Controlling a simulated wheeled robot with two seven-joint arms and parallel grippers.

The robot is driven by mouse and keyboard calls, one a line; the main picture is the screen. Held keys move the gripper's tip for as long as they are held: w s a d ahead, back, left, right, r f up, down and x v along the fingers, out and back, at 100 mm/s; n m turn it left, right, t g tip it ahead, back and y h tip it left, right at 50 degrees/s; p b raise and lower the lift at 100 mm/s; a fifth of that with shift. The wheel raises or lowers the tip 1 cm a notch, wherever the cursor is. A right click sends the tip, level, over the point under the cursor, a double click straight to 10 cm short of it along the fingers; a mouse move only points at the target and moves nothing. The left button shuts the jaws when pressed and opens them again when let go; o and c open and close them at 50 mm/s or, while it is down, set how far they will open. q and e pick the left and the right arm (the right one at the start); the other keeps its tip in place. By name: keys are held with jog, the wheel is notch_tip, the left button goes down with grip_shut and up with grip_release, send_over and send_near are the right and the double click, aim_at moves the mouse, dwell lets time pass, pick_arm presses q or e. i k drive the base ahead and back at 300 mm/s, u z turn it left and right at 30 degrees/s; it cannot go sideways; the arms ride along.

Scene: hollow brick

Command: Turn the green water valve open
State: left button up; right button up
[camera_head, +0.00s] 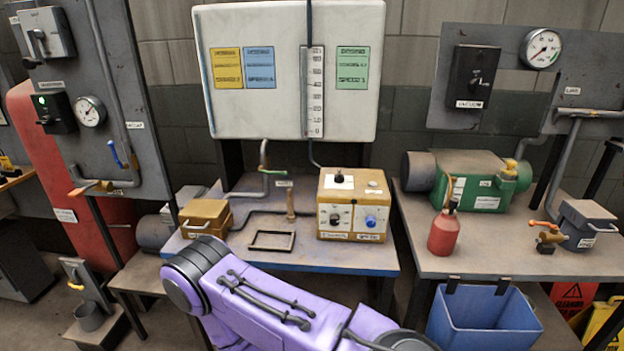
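The water valve has a small green lever handle (272,171) on a thin grey pipe, at the back of the middle table. The handle lies roughly level and points right, with a small label beside it. Neither of my grippers shows in the view. A purple arm of mine crosses the bottom middle, in front of the table's near edge, well apart from the valve. I cannot tell which arm it is.
The middle table (340,257) holds a yellow control box (353,190), an orange-brown box (206,217) and a black frame (271,240). A blue-handled valve (115,154) is on the left panel. A red bottle (443,233) and green pump (485,180) stand right. A blue bin (485,318) hangs below.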

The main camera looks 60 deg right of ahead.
aim_at(273, 172)
jog(key=z, duration=0.05)
jog(key=k, duration=0.2)
jog(key=z, duration=1.2)
